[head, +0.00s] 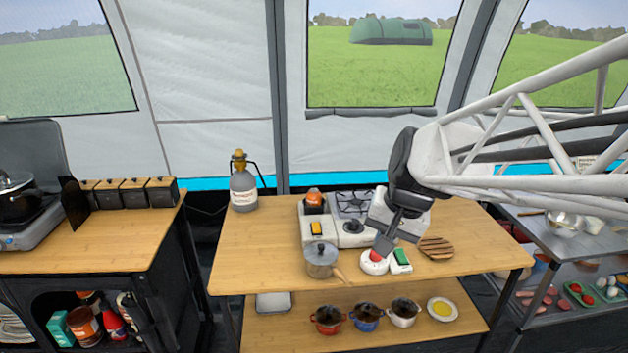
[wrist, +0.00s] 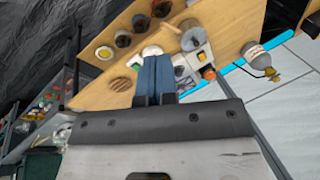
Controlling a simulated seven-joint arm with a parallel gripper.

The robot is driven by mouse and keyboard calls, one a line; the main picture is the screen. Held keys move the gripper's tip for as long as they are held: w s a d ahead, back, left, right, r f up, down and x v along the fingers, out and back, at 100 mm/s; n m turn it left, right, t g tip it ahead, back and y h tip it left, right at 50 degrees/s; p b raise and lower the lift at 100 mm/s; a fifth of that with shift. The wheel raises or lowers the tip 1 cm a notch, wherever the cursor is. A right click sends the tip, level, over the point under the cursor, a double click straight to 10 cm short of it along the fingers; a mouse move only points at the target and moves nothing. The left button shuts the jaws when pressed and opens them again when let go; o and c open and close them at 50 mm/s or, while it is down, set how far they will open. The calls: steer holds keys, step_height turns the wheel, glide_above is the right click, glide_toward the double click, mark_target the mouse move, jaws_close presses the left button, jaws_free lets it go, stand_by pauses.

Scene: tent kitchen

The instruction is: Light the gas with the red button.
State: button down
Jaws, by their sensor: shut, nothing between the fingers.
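The red button (head: 376,256) sits on a round white base (head: 374,267) near the front of the middle wooden table. My gripper (head: 383,248) is shut and empty, pointing down with its tips right at the red button; I cannot tell whether they touch it. In the wrist view the shut fingers (wrist: 155,57) cover the button, and only part of the white base (wrist: 152,49) shows past them. A green button (head: 402,256) on a white base stands just right of the red one. The gas stove (head: 350,240) is behind them, partly hidden by my gripper; no flame is visible.
A slatted wooden trivet (head: 437,248) lies to the right. A gas bottle (head: 243,190) stands at the back left. The table's left front is clear.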

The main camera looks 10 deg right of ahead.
steer(key=w+d+f+m+t+y, duration=0.1)
steer(key=w+d+f+m, duration=0.2)
steer(key=w, duration=0.8)
steer(key=w+d+f+m+t+y, duration=0.1)
steer(key=w+d+f+m, duration=0.25)
steer(key=w, duration=0.75)
steer(key=w+d+f+m+y, duration=0.15)
steer(key=w+m, duration=0.25)
steer(key=w, duration=0.7)
steer(key=w+d+f+m+t, duration=0.2)
steer(key=w+d+f+m, duration=0.2)
steer(key=w+d+f, duration=0.3)
steer(key=shift+w+d+f, duration=0.25)
steer(key=shift+w+f, duration=0.25)
steer(key=shift+w, duration=1.2)
steer(key=shift+f, duration=0.15)
steer(key=shift+f, duration=4.2)
